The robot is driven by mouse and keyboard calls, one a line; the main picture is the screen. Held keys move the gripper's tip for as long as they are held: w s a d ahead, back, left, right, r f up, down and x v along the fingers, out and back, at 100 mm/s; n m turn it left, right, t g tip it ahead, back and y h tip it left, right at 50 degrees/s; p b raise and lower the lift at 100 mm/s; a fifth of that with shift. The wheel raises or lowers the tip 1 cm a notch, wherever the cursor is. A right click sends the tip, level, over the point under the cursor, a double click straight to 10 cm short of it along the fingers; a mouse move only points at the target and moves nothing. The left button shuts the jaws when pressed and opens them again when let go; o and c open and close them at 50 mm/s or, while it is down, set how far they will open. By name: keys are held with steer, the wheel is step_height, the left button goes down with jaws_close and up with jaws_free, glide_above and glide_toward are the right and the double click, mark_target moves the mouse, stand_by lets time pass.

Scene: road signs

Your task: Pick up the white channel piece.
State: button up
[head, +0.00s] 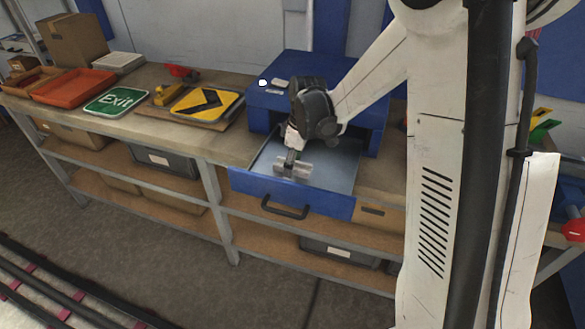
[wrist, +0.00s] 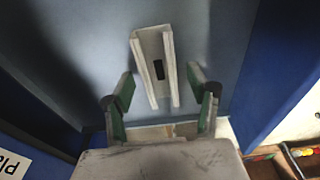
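The white channel piece (wrist: 151,52) lies in the open blue drawer (head: 290,193), on its grey floor. In the wrist view it is a long U-shaped profile with two raised side walls and a dark slot in its base. My gripper (wrist: 161,84) is open, its green-padded fingers on either side of the piece's near part, with visible gaps at both sides. In the head view my gripper (head: 291,166) points down into the drawer; the piece cannot be clearly told from the fingers there.
The drawer's blue cabinet (head: 265,101) stands on the workbench (head: 150,72). Left of it are a yellow arrow sign (head: 190,104), a green Exit sign (head: 116,101) and an orange tray (head: 72,89).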

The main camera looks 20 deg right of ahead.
jaws_close()
steer(key=shift+r, duration=0.15)
